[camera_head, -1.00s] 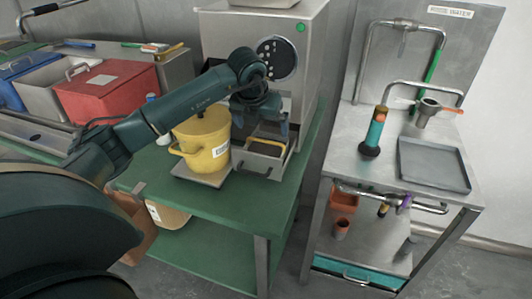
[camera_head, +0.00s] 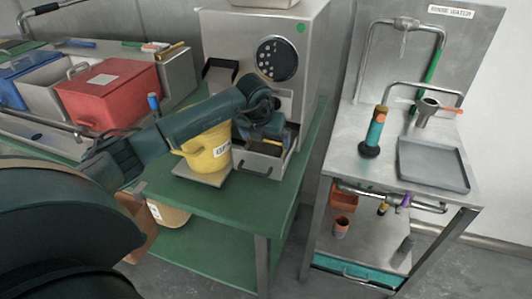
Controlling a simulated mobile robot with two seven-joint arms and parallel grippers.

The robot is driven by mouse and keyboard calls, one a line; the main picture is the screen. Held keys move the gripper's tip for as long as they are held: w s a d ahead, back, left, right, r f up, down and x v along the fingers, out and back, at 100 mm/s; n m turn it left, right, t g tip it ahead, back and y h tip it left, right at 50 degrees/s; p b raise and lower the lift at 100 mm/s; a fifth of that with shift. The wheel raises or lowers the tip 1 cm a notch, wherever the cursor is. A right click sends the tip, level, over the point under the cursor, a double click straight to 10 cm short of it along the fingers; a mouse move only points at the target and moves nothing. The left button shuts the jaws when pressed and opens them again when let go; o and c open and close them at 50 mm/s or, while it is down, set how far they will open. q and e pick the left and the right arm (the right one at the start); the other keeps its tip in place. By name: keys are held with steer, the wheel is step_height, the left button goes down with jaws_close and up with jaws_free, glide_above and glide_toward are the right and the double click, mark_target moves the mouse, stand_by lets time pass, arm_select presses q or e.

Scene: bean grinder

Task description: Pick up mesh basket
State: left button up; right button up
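No basket with a clear mesh shows in the head view, so I cannot tell which thing is the mesh basket. A grey metal drawer-like box (camera_head: 258,166) with a front handle stands at the foot of the grinder (camera_head: 309,70). Its inside is dark and partly hidden by my gripper. My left gripper (camera_head: 264,136) points down right over this box, at its back part. Its fingertips are largely hidden, and I cannot tell whether they touch anything or how far apart they are. My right gripper is out of view.
A yellow pot (camera_head: 207,155) stands on a scale-like plate left of the box, under my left forearm. A red bin (camera_head: 108,92) stands farther left. At right, a steel sink table holds a grey tray (camera_head: 433,165) and a teal-handled tool (camera_head: 374,132).

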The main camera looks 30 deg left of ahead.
arm_select(q)
steer(key=c, duration=0.9)
steer(key=shift+r, duration=0.1)
steer(key=shift+r, duration=0.15)
